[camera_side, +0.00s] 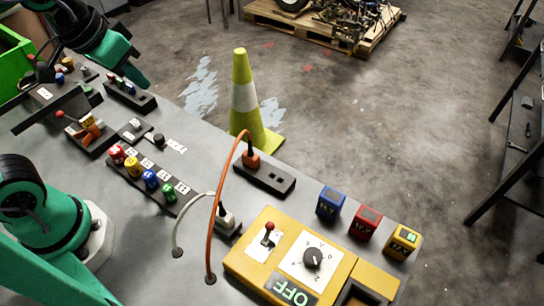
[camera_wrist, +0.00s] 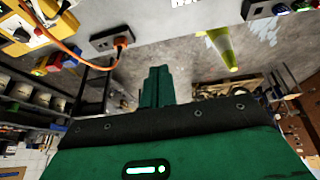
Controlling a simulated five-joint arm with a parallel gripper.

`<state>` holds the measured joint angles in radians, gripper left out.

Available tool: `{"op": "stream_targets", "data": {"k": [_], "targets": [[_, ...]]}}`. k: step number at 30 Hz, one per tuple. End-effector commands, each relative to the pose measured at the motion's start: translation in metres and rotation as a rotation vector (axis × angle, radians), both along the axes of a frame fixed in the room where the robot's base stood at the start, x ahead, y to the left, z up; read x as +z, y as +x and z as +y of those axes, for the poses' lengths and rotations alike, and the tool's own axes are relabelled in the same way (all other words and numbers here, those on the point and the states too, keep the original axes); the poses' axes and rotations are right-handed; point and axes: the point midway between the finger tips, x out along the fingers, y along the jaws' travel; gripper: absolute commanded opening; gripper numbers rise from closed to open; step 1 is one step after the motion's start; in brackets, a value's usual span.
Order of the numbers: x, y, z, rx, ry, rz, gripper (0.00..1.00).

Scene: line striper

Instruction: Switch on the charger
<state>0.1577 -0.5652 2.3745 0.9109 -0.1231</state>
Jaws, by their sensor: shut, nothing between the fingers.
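The charger (camera_side: 240,262) is a yellow box at the front right of the bench in the side view. A red-tipped lever (camera_side: 268,230) stands on a white plate on it, beside a round black dial (camera_side: 312,258). Its dark display (camera_side: 291,292) shows OFF in green, upside down from this side. Part of the charger (camera_wrist: 28,32) shows at the upper left of the wrist view. My gripper (camera_wrist: 157,70) is shut and empty, with green jaws. In the side view my gripper (camera_side: 142,82) is at the upper left, far from the charger.
An orange cable (camera_side: 218,205) loops to a plug in a dark socket block (camera_side: 280,181). A white cable (camera_side: 183,221) lies nearby. Blue (camera_side: 330,202), red (camera_side: 365,222) and yellow (camera_side: 402,241) blocks stand behind the charger. Coloured knobs (camera_side: 150,180) line a strip; a cone (camera_side: 243,100) stands beyond.

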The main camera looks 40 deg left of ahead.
Motion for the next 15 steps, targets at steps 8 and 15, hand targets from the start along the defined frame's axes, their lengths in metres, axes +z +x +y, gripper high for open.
{"op": "stream_targets", "data": {"k": [8,15], "targets": [[-0.002,0.028,-0.049,-0.045,-0.025,0.076,0.0],[-0.009,0.045,-0.098,-0.076,-0.035,0.137,0.0]]}}
